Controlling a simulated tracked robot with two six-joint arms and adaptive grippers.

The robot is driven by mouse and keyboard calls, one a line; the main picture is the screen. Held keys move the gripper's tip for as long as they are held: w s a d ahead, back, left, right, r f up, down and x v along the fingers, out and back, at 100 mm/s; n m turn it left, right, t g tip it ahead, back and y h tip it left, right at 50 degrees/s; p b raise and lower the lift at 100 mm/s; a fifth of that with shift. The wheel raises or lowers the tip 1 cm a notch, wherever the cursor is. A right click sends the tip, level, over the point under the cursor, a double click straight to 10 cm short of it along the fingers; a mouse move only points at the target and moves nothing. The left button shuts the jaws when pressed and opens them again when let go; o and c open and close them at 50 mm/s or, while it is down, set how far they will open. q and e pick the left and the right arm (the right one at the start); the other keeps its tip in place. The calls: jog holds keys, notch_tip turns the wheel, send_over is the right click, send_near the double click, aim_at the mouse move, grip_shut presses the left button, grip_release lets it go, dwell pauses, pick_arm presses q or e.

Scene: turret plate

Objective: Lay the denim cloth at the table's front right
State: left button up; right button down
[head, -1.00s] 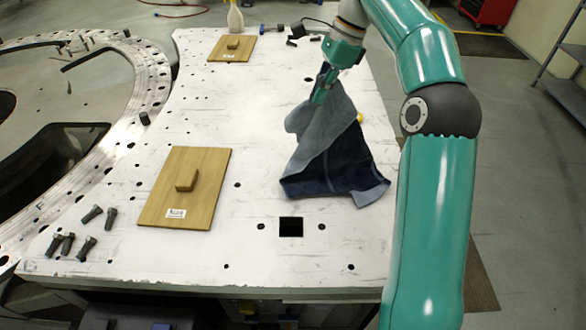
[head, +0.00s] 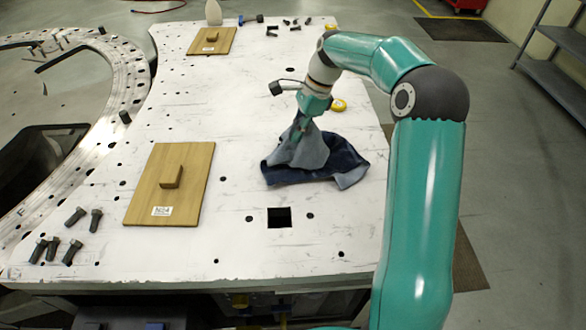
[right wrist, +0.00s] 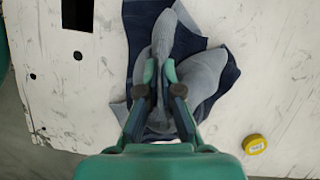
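The denim cloth (head: 340,160) lies bunched on the right part of the white table, with its lower part spread on the top and a lighter fold rising to a peak. My right gripper (head: 299,132) is shut on that raised fold from above. The right wrist view shows the cloth (right wrist: 217,75) with a fold pinched between the fingertips of my right gripper (right wrist: 159,72). My left gripper is not in view.
The white table (head: 230,250) has a square hole (head: 279,217) in front of the cloth. A wooden board with a handle (head: 190,205) and several dark bolts (head: 75,216) lie to the left. A yellow round object (head: 338,105) sits behind the cloth. The front right is clear.

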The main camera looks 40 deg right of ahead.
jog(key=shift+f, duration=2.4)
jog(key=c, duration=0.7)
grip_release()
jog(key=shift+r, duration=0.1)
jog(key=v, duration=1.1)
jog(key=shift+d+r, duration=0.1)
jog(key=shift+r, duration=0.25)
